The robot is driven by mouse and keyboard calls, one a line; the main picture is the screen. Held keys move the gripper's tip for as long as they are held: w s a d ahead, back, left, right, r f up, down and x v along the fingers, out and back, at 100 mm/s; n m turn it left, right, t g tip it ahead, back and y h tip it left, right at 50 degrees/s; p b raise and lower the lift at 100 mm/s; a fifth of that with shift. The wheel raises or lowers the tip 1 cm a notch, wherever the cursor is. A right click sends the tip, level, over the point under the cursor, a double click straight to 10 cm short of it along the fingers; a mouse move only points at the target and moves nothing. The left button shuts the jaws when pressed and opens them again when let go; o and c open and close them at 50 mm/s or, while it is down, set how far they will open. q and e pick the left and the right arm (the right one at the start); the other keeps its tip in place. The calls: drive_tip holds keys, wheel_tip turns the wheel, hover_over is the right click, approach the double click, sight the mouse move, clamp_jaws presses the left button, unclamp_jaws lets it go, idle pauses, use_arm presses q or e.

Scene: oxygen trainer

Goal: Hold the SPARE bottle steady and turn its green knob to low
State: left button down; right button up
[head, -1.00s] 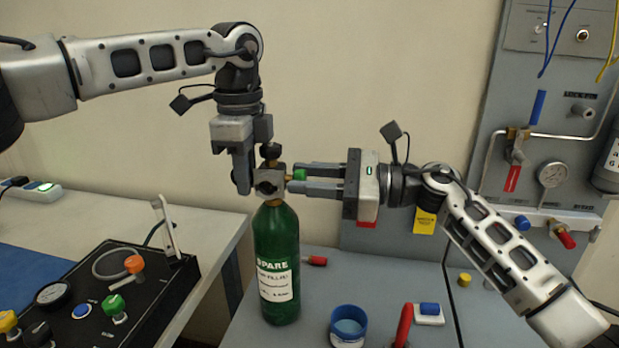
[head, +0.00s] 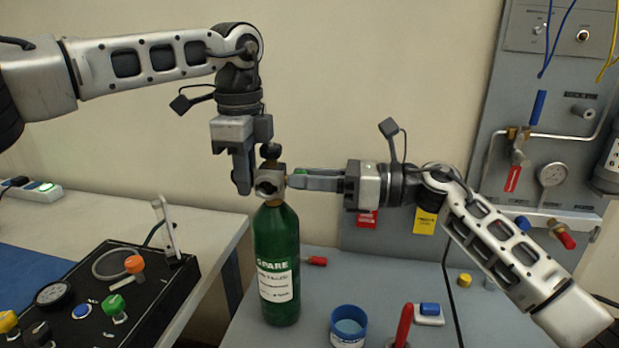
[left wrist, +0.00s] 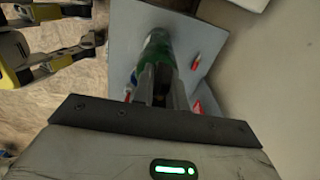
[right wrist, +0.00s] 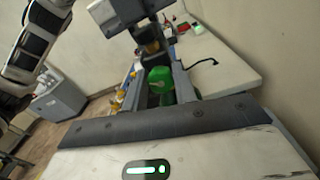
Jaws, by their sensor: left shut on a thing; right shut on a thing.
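The SPARE bottle (head: 277,245) is green with a white label and stands upright on the grey bench top. My left gripper (head: 254,175) points down from above and is shut on the metal valve head (head: 270,182) at the bottle's neck. In the left wrist view the green bottle (left wrist: 160,48) shows beyond the fingers. My right gripper (head: 296,180) comes in level from the right and is shut on the green knob (right wrist: 161,82) at the valve's side. In the head view its fingers hide most of the knob. I cannot read the knob's setting.
A blue-rimmed cup (head: 348,324), a red upright handle (head: 404,324) and a small red item (head: 316,261) are on the bench near the bottle. A black control box (head: 110,290) stands at left. A grey gauge panel (head: 550,130) rises at right.

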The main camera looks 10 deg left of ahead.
drive_tip(key=m, duration=1.2)
drive_tip(key=shift+w+d+f+m, duration=0.1)
drive_tip(key=shift+w+f+m, duration=0.1)
drive_tip(key=shift+m, duration=0.1)
idle(0.4)
drive_tip(key=o, duration=1)
drive_tip(key=d, duration=1.2)
drive_tip(key=shift+s, duration=0.2)
use_arm(q)
drive_tip(key=c, duration=1.3)
unclamp_jaws()
